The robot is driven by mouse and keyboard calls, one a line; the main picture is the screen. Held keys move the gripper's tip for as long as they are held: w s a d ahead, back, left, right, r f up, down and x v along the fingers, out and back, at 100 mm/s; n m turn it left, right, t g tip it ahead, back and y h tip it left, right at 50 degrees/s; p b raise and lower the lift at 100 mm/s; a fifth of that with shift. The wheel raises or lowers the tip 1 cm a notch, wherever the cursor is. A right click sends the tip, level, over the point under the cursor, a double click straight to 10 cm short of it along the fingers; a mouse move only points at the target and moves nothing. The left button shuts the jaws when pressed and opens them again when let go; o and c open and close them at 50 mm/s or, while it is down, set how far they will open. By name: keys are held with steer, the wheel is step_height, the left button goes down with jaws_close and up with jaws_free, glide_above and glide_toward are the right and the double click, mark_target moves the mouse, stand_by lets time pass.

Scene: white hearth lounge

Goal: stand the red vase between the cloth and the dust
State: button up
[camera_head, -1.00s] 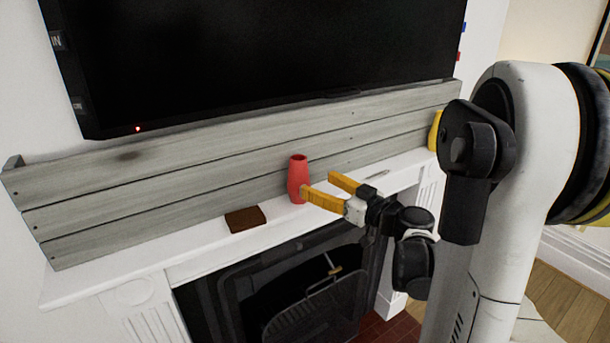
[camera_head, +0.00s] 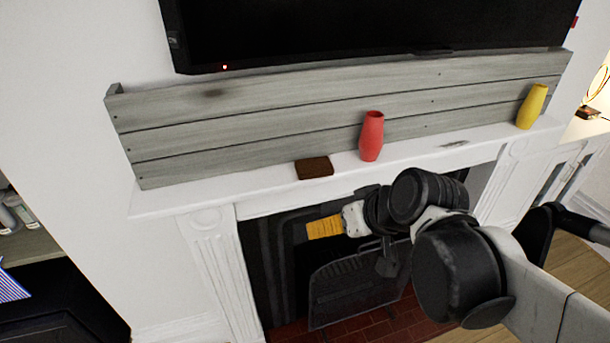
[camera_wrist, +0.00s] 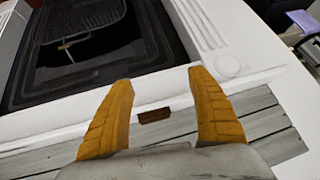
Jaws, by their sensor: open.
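The red vase (camera_head: 371,136) stands upright on the white mantel shelf, in front of the grey boards. The cloth, a small dark brown folded piece (camera_head: 314,167), lies on the shelf to its left; it also shows in the wrist view (camera_wrist: 154,115). The dust looks like a thin grey patch (camera_head: 454,144) on the shelf to the vase's right. The vase stands between the two, touching neither. My gripper (camera_head: 325,228) is open and empty, in front of and below the shelf, apart from the vase. The wrist view (camera_wrist: 160,80) shows its two yellow fingers spread; the vase is not visible there.
A yellow vase (camera_head: 532,106) stands at the shelf's right end. A black television (camera_head: 370,30) hangs above the grey boards (camera_head: 250,124). The fireplace opening with a dark screen (camera_head: 350,290) is below. The shelf (camera_head: 165,200) is bare left of the cloth.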

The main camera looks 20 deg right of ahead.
steer(key=s+h, duration=0.1)
steer(key=s, duration=0.1)
steer(key=s+h, duration=0.1)
steer(key=s, duration=0.2)
steer(key=shift+r+m, duration=0.1)
steer(key=shift+m, duration=0.3)
